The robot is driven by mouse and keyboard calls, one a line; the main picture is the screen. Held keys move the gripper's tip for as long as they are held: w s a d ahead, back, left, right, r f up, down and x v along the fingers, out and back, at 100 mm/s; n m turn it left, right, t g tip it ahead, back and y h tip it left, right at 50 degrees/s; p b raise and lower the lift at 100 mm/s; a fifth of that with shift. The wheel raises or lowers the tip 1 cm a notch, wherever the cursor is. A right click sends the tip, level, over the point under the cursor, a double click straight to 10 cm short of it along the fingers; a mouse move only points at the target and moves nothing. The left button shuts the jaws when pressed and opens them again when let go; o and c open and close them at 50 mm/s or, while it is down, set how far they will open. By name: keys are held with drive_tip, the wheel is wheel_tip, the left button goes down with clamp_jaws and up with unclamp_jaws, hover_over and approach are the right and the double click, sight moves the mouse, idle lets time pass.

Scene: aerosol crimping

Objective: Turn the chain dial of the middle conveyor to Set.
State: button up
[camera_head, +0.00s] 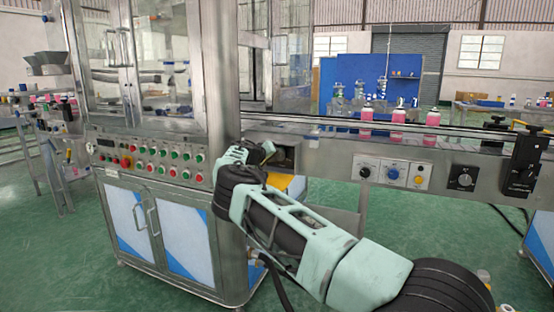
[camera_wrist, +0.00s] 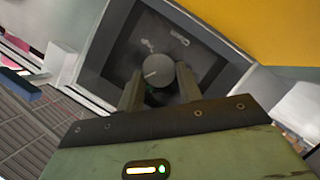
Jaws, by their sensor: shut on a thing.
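The chain dial (camera_wrist: 160,72) is a round grey knob with a pale pointer line, on a dark plate (camera_wrist: 118,50) with small markings I cannot read for sure. The pointer line lies toward the lower left of the knob in the wrist view. My gripper (camera_wrist: 158,80) has one finger on each side of the knob and is shut on it. In the head view my gripper (camera_head: 266,152) reaches to a dark recess (camera_head: 284,158) in the conveyor's side, left of the other knobs. The dial itself is hidden there.
The middle conveyor (camera_head: 330,145) carries several pink cans (camera_head: 398,116). Black (camera_head: 365,172), blue (camera_head: 393,173) and yellow (camera_head: 418,180) knobs and another black dial (camera_head: 464,180) sit to the right. A steel cabinet with many buttons (camera_head: 145,158) stands close on the left.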

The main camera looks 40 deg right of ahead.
drive_tip(key=n+h+b, duration=0.1)
drive_tip(key=n, duration=0.1)
drive_tip(key=n+g+h, duration=0.1)
drive_tip(key=n, duration=0.2)
drive_tip(key=shift+w+f+b, duration=0.15)
drive_tip(key=shift+f+b, duration=0.25)
drive_tip(key=shift+g, duration=0.3)
drive_tip(key=o, duration=1)
drive_tip(key=shift+a, duration=0.1)
drive_tip(key=a, duration=0.5)
drive_tip(key=a+r, duration=0.1)
drive_tip(key=a, duration=1.1)
drive_tip(key=shift+a+r, duration=0.1)
drive_tip(key=shift+r, duration=0.15)
